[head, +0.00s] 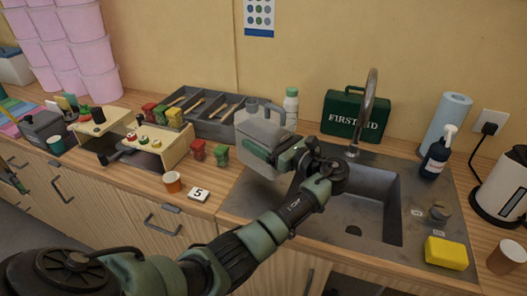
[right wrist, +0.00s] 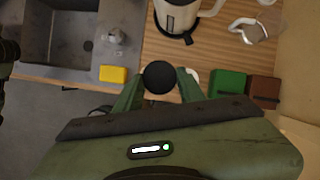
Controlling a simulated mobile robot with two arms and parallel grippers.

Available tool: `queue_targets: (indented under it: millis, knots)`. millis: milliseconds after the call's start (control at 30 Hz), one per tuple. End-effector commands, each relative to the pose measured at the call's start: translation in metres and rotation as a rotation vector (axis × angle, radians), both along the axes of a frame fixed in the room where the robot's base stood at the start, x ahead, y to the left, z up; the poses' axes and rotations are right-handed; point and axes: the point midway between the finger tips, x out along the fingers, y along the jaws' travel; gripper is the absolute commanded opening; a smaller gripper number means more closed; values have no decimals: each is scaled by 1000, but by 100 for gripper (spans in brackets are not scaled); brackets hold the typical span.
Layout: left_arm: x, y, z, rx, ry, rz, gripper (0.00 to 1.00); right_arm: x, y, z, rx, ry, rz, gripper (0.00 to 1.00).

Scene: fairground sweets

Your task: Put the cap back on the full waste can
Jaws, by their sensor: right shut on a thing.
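The waste can (head: 262,127) is a grey, translucent jerrycan with a handle on top. It stands at the left edge of the sink in the head view; its mouth is too small to make out clearly. My left gripper (head: 258,152) is at the can's near right side, with a green finger across its front. I cannot tell whether it is closed on the can. My right gripper (right wrist: 159,84) shows only in the right wrist view. It is shut on a round black cap (right wrist: 159,76), held above the counter's front edge right of the sink.
The sink (head: 405,228) has a tall tap (head: 370,105). A yellow sponge (head: 446,252), soap bottle (head: 437,155) and kettle (head: 502,188) stand right of it. A grey cutlery tray (head: 212,124), white bottle (head: 291,104) and first-aid case (head: 355,115) are behind. A cup (head: 173,183) stands left.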

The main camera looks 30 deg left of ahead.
Motion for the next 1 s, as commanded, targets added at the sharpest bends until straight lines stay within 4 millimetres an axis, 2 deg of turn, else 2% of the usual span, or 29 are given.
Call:
queue_targets:
  millis: [33,200,500,700,1000]
  knots:
    - [1,0,19,5,-17,0,9,0,0,-1,0,0,0,1]
    - [1,1,62,5,-17,0,9,0,0,-5,0,0,0,1]
    - [0,1,120,6,-14,0,9,0,0,-12,0,0,0,1]
    - [0,0,140,5,-11,0,9,0,0,-14,0,0,0,1]
    - [0,0,145,6,-8,0,9,0,0,-14,0,0,0,1]
